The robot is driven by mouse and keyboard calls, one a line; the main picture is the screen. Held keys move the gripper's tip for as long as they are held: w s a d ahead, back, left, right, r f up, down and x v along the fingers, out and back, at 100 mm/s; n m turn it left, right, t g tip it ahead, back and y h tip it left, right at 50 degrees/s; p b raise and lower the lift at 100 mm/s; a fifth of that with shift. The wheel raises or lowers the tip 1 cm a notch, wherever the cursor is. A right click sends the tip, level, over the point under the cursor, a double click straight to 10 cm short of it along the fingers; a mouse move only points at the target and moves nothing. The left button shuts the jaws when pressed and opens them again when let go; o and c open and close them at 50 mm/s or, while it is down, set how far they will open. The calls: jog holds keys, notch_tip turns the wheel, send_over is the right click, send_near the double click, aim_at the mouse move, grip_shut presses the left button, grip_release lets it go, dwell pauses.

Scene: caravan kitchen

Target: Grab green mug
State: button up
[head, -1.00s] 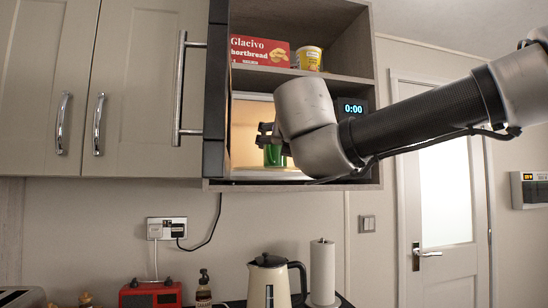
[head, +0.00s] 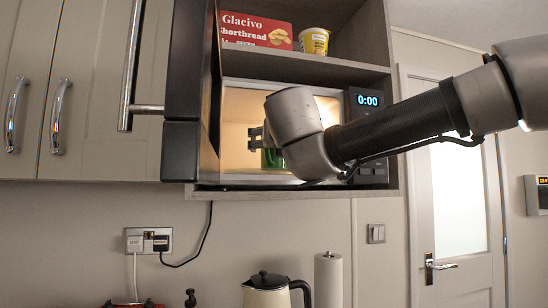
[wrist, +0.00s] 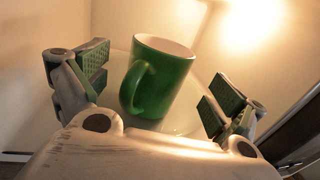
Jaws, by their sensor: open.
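The green mug (wrist: 163,82) stands upright inside the lit microwave, on a pale glass turntable (wrist: 120,60). Its inside is white and its handle faces left toward the camera in the wrist view. My gripper (wrist: 155,90) is open, with one finger on each side of the mug in the wrist view and the mug a little beyond the pads. No contact shows. In the head view the mug (head: 272,158) is mostly hidden behind my wrist, and only part of my gripper (head: 258,138) shows.
The microwave door (head: 190,95) stands open at the left of the cavity. The control panel (head: 367,135) is at the right. A shortbread box (head: 255,30) and a yellow tub (head: 314,41) sit on the shelf above. A kettle (head: 268,293) stands below.

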jog(key=w, duration=0.4)
jog(key=shift+w+a, duration=0.3)
jog(key=shift+w, duration=0.05)
jog(key=shift+r, duration=0.1)
jog(key=c, duration=2)
jog(key=shift+s+r, duration=0.1)
jog(key=shift+r, duration=0.05)
jog(key=shift+s+d+r, duration=0.1)
jog(key=shift+r, duration=0.35)
notch_tip(320, 180, up, 6)
jog(key=s+d, duration=0.4)
jog(key=s, duration=0.4)
jog(key=s+d, duration=0.5)
jog(key=s, duration=0.4)
jog(key=shift+s, duration=0.15)
jog(key=shift+s+f, duration=0.1)
dwell(0.3)
